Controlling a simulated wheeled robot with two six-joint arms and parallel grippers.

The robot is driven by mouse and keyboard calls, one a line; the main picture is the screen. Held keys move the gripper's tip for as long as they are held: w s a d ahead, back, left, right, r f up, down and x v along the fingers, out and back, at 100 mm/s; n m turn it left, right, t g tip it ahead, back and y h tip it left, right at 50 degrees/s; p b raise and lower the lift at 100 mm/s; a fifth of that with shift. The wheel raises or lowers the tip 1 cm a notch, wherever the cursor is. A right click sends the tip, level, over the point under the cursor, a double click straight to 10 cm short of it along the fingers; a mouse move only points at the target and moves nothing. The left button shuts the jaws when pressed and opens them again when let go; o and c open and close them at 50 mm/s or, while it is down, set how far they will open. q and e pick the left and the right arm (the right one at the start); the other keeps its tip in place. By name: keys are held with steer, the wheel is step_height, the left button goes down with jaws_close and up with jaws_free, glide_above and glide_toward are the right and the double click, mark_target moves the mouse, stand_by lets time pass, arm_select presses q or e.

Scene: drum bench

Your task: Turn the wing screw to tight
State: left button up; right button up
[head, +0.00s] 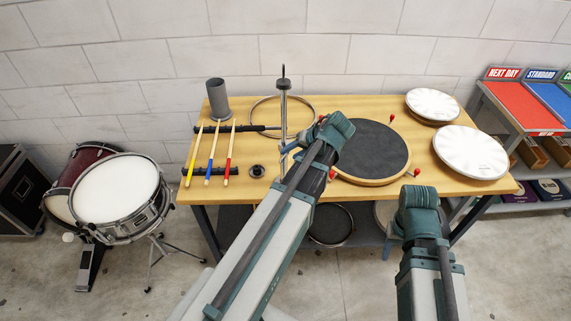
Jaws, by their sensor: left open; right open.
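An upright metal stand (283,105) rises from the bench behind my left arm. A small blue part (284,149) shows low on the stand, partly covered by that arm; it may be the wing screw, but it is too small to tell how it is turned. My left gripper (338,129) is to the right of the stand, over the left edge of the dark round pad, open, its fingers mostly hidden by its wrist. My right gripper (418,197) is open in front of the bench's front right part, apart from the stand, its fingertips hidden.
The round pad (372,150) has red knobs around its rim. Drumsticks (210,153) lie on racks at the left, near a grey cup (217,99). A hoop (300,101) lies behind the stand. White drumheads (470,152) lie at the right. A drum (117,192) stands left of the bench (470,184).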

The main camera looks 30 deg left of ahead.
mark_target(288, 155)
arm_select(q)
steer(key=shift+b+x, duration=1.3)
steer(key=shift+x, duration=1)
jaws_close()
